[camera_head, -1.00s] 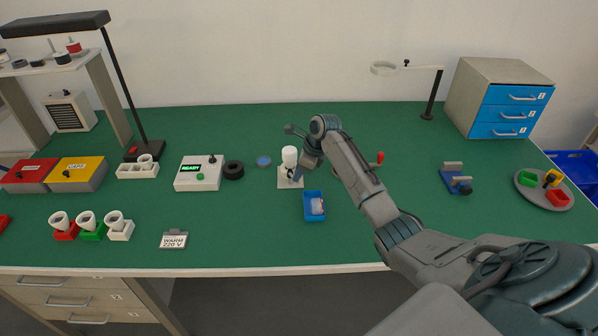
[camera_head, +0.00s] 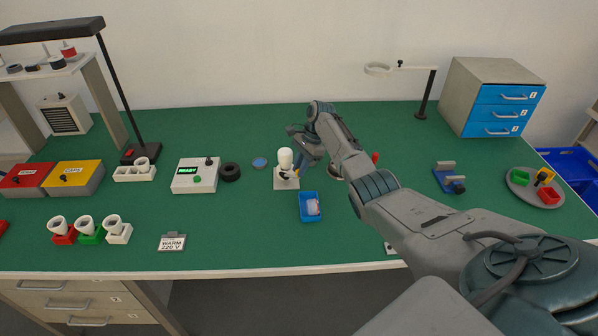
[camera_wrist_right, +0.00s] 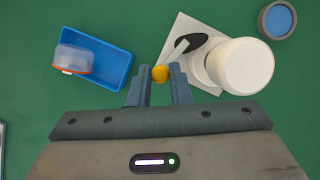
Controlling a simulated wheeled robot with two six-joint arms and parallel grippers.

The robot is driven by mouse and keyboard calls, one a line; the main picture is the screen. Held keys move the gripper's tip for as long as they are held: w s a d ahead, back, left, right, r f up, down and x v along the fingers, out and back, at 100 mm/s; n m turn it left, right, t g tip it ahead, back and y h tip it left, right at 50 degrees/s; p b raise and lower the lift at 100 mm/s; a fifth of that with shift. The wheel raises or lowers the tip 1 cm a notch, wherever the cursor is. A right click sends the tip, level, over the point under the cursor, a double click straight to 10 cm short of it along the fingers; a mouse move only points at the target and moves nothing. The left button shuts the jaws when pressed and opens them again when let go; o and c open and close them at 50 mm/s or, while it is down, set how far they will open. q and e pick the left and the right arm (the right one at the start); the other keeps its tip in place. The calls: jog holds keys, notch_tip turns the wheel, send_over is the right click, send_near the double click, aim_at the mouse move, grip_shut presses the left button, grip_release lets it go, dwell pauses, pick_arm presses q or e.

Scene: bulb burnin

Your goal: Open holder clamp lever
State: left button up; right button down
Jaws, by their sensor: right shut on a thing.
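The holder is a pale square plate (camera_wrist_right: 188,27) with a white bulb (camera_wrist_right: 243,66) standing on it. In the head view the bulb (camera_head: 285,159) and plate (camera_head: 286,184) are near the bench's middle. A pale clamp lever (camera_wrist_right: 178,52) runs from a black oval on the plate to a yellow knob (camera_wrist_right: 160,74). My right gripper (camera_wrist_right: 160,78) is shut on this knob, beside the plate, with a finger on each side. In the head view my right gripper (camera_head: 297,172) is small beside the holder. My left gripper is out of view.
A blue tray (camera_head: 311,216) with a clear-lidded item (camera_wrist_right: 73,59) lies close to the holder. A round blue-topped disc (camera_wrist_right: 277,20), a black ring (camera_head: 230,172) and a white READY box (camera_head: 195,176) are nearby. Green bench top (camera_head: 245,215) is clear in front.

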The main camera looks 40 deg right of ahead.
jog(key=shift+w+d+f+n+g+b, duration=0.15)
jog(key=shift+w+n+g+b, duration=0.1)
jog(key=shift+n+b, duration=0.35)
jog(key=shift+w+d+r+n+g+b, duration=0.15)
jog(key=shift+w+n+g+b, duration=0.1)
jog(key=shift+n+b, duration=0.75)
jog(key=shift+d, duration=0.1)
jog(key=c, duration=1.3)
grip_release()
jog(key=shift+c, duration=0.2)
jog(key=b+v, duration=0.2)
jog(key=v, duration=0.8)
jog(key=shift+w+r+b, duration=0.25)
jog(key=shift+r+b, duration=0.15)
